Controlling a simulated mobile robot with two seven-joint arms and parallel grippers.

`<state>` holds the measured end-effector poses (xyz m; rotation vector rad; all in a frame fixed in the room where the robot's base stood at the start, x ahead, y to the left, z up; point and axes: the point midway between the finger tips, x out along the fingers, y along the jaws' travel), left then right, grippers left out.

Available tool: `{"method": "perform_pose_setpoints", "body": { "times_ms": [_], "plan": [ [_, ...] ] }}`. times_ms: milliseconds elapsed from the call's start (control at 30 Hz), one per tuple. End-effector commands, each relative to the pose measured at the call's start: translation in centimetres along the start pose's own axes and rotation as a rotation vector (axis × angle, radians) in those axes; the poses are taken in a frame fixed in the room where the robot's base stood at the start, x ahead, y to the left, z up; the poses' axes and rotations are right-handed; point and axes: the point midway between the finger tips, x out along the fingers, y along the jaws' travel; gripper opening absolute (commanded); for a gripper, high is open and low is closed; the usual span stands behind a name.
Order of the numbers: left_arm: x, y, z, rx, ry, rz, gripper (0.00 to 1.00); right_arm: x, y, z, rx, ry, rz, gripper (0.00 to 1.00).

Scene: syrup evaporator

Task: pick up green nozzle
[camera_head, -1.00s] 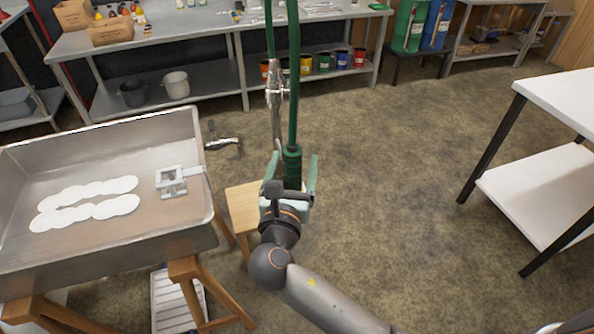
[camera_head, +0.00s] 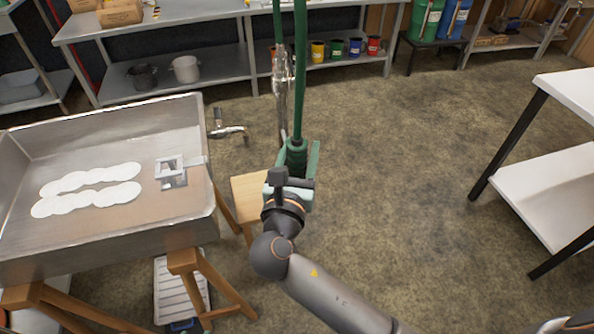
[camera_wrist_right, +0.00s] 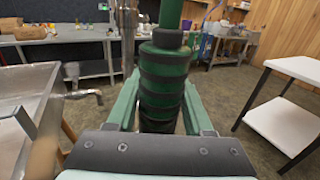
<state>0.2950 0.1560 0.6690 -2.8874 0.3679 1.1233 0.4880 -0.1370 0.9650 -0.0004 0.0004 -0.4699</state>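The green nozzle hangs upright below a green hose in the head view, its ribbed grip (camera_head: 297,153) low over the floor, right of the steel pan. In the right wrist view the nozzle (camera_wrist_right: 163,85) is a green cylinder with dark rings, filling the middle. My right gripper (camera_head: 299,160) is at the nozzle's lower part, with one green finger on each side. The fingers look open around it, with a narrow gap at the right finger; contact is hard to tell. The gripper also shows in the right wrist view (camera_wrist_right: 162,105). My left gripper is out of view.
A steel pan (camera_head: 105,245) on wooden legs stands left, with a tap (camera_head: 230,131) at its far right corner. A wooden stool (camera_head: 247,190) is beside the gripper. A white table (camera_head: 545,185) stands right; a shelf bench (camera_head: 215,77) is behind. Floor between is clear.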

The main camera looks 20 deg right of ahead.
Motion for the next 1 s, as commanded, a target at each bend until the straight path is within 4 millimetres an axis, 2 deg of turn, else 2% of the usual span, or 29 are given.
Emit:
{"method": "perform_pose_setpoints", "body": {
  "times_ms": [67,433,767,1000],
  "plan": [
    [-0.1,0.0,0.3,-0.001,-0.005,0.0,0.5,0.0,0.0,0.0,0.0,0.0,0.0,0.41],
    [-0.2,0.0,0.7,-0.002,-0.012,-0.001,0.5,0.0,0.0,0.0,0.0,0.0,0.0,0.0],
    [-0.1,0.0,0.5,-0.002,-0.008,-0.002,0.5,0.0,0.0,0.1,0.001,-0.003,0.0,0.0],
    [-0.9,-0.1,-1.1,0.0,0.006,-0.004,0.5,0.6,-0.1,1.3,0.0,-0.003,0.0,0.0]
  ]
}}
